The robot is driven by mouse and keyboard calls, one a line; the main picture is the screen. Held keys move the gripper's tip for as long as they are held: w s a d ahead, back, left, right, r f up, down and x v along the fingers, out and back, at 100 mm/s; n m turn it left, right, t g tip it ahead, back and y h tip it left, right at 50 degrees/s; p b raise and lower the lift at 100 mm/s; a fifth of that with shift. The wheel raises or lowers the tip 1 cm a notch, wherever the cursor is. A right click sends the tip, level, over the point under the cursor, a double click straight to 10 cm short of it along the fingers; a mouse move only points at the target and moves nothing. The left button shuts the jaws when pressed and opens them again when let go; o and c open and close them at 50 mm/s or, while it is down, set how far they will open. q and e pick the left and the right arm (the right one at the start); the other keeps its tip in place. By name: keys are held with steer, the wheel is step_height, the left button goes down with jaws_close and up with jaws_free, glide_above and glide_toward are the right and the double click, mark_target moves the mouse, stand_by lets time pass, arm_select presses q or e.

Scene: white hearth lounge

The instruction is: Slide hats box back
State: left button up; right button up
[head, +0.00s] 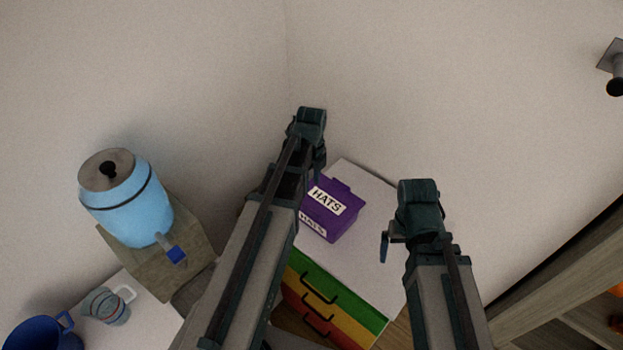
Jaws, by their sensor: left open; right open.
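The hats box (338,222) is a small purple box with white labels reading HATS. It sits on the white top of a drawer cabinet (372,240), towards its left side. My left arm passes in front of the box's left edge and hides part of it. My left gripper (311,150) is open, beyond the box towards the wall corner, its fingers mostly hidden by my arm. My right gripper (388,246) is open, to the right of the box and apart from it, over the cabinet's right side; one finger shows clearly.
The cabinet has green, orange and red drawer fronts with dark handles. White walls meet behind it. A light blue drink dispenser (130,205) stands on a wooden stand at the left, with a striped mug (106,306) and a blue pitcher (42,338) nearby. Wooden shelving (560,270) is at right.

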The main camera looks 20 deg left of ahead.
mark_target(311, 211)
arm_select(q)
step_height(311, 211, down, 13)
steer(key=b, duration=1.3)
steer(key=shift+f, duration=0.15)
steer(key=shift+c, duration=0.3)
jaws_close()
steer(key=shift+w+d, duration=0.1)
steer(key=shift+w, duration=0.1)
stand_by(0.3)
steer(key=shift+w+d, duration=0.6)
steer(key=shift+w, duration=1.1)
steer(key=shift+w+d, duration=0.6)
steer(key=shift+w, duration=1.1)
steer(key=shift+w+d, duration=0.6)
steer(key=shift+w, duration=1.1)
